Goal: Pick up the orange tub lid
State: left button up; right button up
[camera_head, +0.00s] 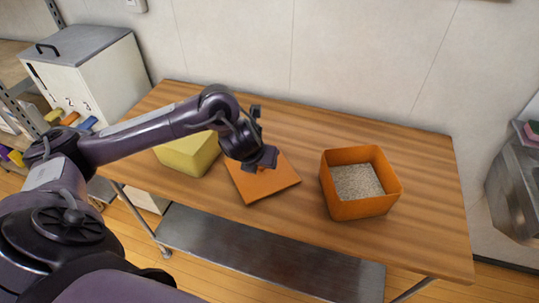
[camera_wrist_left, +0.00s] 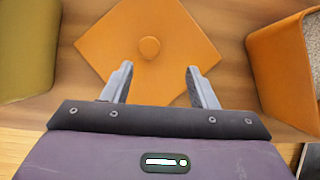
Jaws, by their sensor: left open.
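The orange tub lid (camera_head: 274,186) is a flat square lying on the wooden table, between the yellow tub and the orange tub. In the left wrist view the lid (camera_wrist_left: 150,22) shows a round knob (camera_wrist_left: 149,48) at its middle. My left gripper (camera_head: 263,167) is over the lid and hides part of it in the head view. In the left wrist view my left gripper (camera_wrist_left: 158,78) is open and empty, its fingertips just short of the knob and to either side of it. The open orange tub (camera_head: 361,205) holds pale grains. My right gripper is not in view.
A yellow tub (camera_head: 188,157) stands left of the lid, partly behind my left arm. The wooden table (camera_head: 427,188) has free room right of the orange tub and along the back. A white cabinet (camera_head: 95,75) stands at the left, and a wall (camera_head: 340,50) is behind.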

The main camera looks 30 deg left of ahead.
aim_at(267, 182)
pick_arm(q)
jog(key=shift+w+a, duration=0.2)
jog(key=shift+a, duration=0.2)
jog(key=shift+s+f, duration=0.1)
jog(key=shift+w+a+f, duration=0.15)
jog(key=shift+f, duration=0.3)
jog(key=shift+w+a+f, duration=0.1)
jog(key=shift+f, duration=0.35)
jog(key=x, duration=0.3)
jog(key=shift+w+a, duration=0.25)
jog(key=shift+w+a+f, duration=0.1)
jog(key=shift+w+f, duration=0.2)
jog(key=shift+f, duration=0.15)
jog(key=c, duration=0.6)
jog(key=shift+c, duration=2.2)
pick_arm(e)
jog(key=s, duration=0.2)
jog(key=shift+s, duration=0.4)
